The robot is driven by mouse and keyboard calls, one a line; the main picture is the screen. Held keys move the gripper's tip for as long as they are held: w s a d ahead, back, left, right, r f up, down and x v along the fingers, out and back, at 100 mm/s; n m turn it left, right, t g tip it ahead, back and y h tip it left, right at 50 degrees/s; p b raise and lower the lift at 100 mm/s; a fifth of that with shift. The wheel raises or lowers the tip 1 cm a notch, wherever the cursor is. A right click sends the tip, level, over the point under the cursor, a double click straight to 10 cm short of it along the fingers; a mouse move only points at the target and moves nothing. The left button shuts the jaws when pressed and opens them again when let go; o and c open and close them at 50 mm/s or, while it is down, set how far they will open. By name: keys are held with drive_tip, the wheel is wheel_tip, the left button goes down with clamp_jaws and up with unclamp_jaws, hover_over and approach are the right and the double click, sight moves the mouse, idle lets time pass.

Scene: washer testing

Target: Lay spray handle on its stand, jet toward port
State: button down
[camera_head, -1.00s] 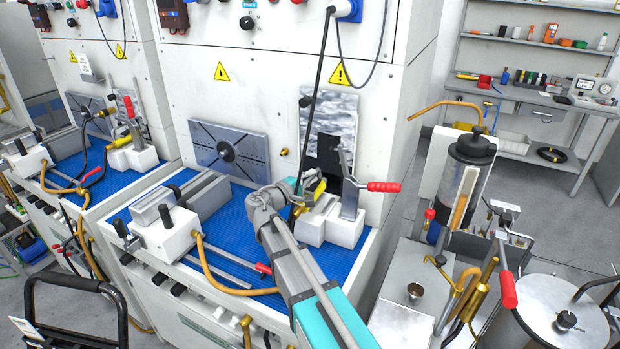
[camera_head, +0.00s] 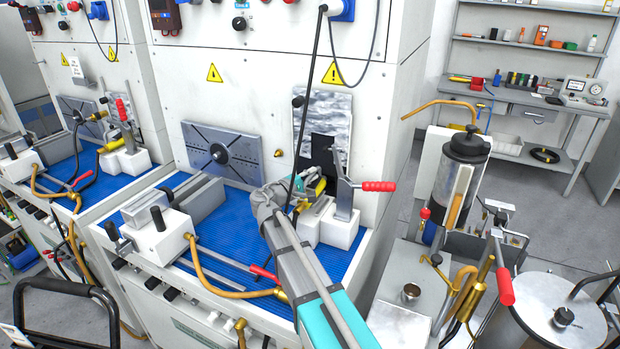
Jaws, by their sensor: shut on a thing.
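My gripper (camera_head: 298,197) is at the middle right of the bench, shut on the yellow spray handle (camera_head: 317,186). Much of the handle is hidden behind my gripper and arm. A black hose (camera_head: 309,95) rises from it to a blue fitting on the upper panel. The stand, a pair of white blocks (camera_head: 343,233), is just to the right of and below my gripper. I cannot tell whether the handle touches it. The dark port (camera_head: 323,152) in the scuffed metal plate lies behind the handle. The jet's exact direction is not clear.
A red-handled clamp (camera_head: 378,186) stands up beside the stand. The blue ribbed bench top (camera_head: 222,212) is partly clear to the left. A white clamp block (camera_head: 160,235) with a yellow-brown hose (camera_head: 215,278) is at front left. A similar station stands farther left.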

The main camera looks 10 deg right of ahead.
sight(319, 178)
drive_tip(key=shift+w+d+f, duration=0.2)
drive_tip(key=shift+w+d, duration=0.1)
drive_tip(key=shift+w, duration=0.1)
drive_tip(key=shift+f+b, duration=1.3)
drive_tip(key=shift+b, duration=0.1)
drive_tip(key=c, duration=0.6)
unclamp_jaws()
drive_tip(key=shift+s, duration=0.1)
